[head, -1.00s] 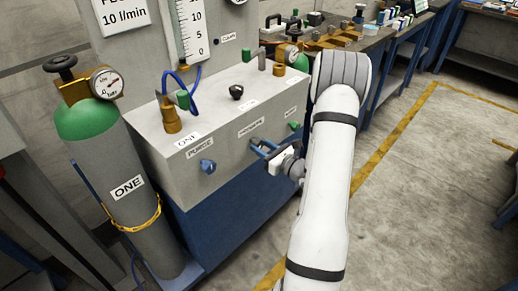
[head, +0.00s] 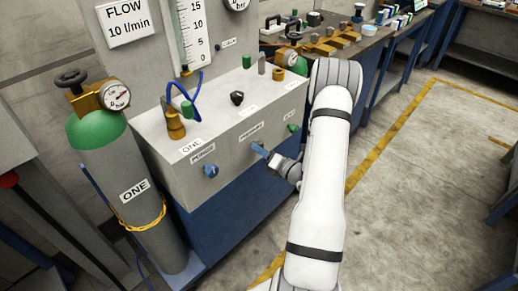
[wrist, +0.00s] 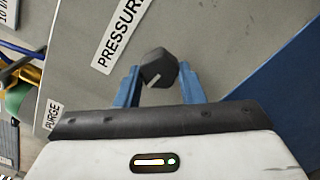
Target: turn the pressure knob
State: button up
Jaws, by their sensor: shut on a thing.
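The dark pressure knob (wrist: 158,69) with a white pointer line shows in the wrist view, below the "PRESSURE" label (wrist: 121,37) on the grey panel. My gripper (wrist: 159,74) has its two blue fingers on either side of the knob and is shut on it. In the head view my gripper (head: 257,149) is at the front face of the grey cabinet (head: 240,115), just below the middle label (head: 250,132). The knob is hidden by the fingers there.
A blue purge knob (head: 210,171) is to the left on the same face, and a green knob (head: 293,127) to the right. A green-topped cylinder (head: 135,190) stands left of the cabinet. The floor at right is open.

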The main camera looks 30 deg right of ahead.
jog(key=shift+s+a+r+m+p, duration=0.1)
jog(key=shift+m+p, duration=3.5)
jog(key=shift+m, duration=3.3)
jog(key=o, duration=1)
jog(key=shift+r, duration=0.1)
